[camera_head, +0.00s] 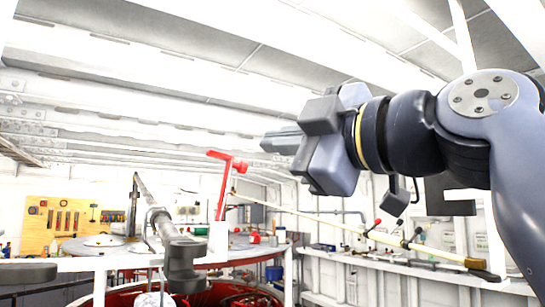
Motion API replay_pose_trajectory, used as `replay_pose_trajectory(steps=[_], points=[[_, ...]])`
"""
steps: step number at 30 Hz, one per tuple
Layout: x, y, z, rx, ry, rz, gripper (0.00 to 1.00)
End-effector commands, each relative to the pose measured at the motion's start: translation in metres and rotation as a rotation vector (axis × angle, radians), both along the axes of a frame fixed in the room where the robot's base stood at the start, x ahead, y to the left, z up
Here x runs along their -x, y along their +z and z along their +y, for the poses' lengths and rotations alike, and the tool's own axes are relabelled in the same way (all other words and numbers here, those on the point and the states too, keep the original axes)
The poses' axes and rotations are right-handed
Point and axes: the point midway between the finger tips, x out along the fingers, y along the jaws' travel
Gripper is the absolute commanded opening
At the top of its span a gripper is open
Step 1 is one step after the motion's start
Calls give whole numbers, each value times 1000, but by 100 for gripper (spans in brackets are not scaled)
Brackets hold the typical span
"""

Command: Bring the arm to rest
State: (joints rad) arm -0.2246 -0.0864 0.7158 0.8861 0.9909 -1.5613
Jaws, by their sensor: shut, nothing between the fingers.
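My arm reaches in from the right edge in the head camera view, with its blue-grey joints raised in front of the white wall and ceiling. My gripper (281,142) is at the arm's end, pointing left, at about the middle of the picture. Its dark fingers are together and nothing shows between them. It is in open air and appears apart from everything around it.
A red bent handle (225,185) stands below and left of my gripper. Grey metal pipework (182,265) rises at the lower left. A yellow tool board (62,222) hangs on the far left wall. A long workbench (400,263) runs at the right.

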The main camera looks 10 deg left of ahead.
Motion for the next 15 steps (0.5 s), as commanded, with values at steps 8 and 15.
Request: replay_pose_trajectory(steps=[8, 15], points=[[7, -1, -9, 0, 0, 0, 0], [7, -1, -9, 0, 1, 0, 0]])
